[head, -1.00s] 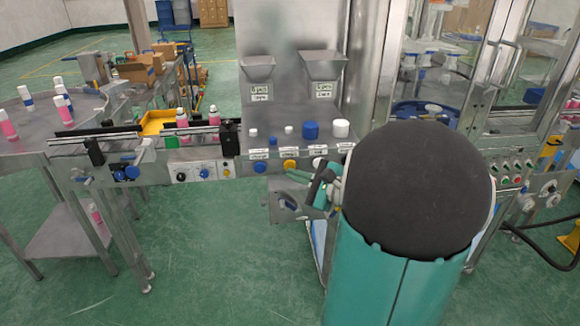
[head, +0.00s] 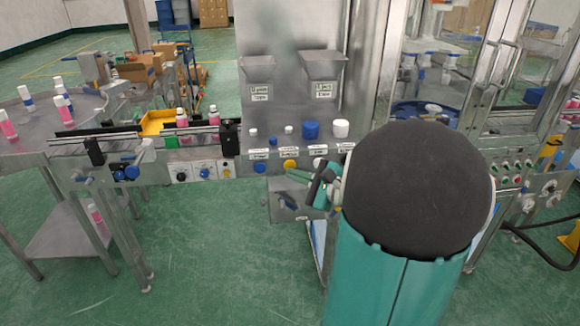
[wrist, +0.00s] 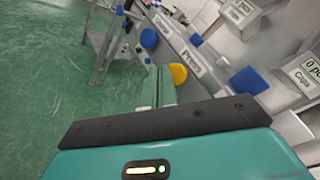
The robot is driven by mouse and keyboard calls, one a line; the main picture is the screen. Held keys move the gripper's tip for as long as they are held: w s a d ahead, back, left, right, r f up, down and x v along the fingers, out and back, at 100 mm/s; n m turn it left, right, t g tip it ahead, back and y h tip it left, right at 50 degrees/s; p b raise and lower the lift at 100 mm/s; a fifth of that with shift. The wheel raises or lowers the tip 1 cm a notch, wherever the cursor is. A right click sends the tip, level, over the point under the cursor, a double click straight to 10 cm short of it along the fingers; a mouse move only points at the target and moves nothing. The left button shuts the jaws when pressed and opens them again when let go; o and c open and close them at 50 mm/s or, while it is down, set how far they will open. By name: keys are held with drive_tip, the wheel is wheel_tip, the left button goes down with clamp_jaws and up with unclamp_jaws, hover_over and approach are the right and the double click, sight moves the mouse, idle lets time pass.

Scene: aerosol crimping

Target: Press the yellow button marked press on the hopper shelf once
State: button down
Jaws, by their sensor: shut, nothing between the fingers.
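The yellow button (head: 290,165) is on the front face of the hopper shelf (head: 271,143), between a blue button (head: 259,167) and a white one. In the wrist view the yellow button (wrist: 178,73) lies just right of my fingertips, beside a label reading "Press" (wrist: 191,63). My gripper (head: 291,175) has its thin green fingers together and empty, just below and in front of the yellow button. The fingers also show in the wrist view (wrist: 157,85). Whether the tips touch the button cannot be told.
Two hoppers (head: 257,68) with labels are above the shelf. Small white and blue caps (head: 311,130) stand on it. A conveyor with a knob panel (head: 195,172) is to the left, a glass-doored machine (head: 465,75) to the right. Green floor is open in front.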

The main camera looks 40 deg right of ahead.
drive_tip(key=shift+w+d, duration=0.25)
drive_tip(key=shift+w, duration=0.1)
drive_tip(key=shift+w+d, duration=0.3)
drive_tip(key=shift+w, duration=0.1)
idle(1.0)
idle(0.3)
drive_tip(key=shift+s+a, duration=0.55)
drive_tip(key=shift+s, duration=0.2)
drive_tip(key=s+a, duration=0.2)
drive_tip(key=s, duration=0.2)
drive_tip(key=shift+s+a, duration=0.1)
drive_tip(key=shift+a, duration=0.3)
idle(0.5)
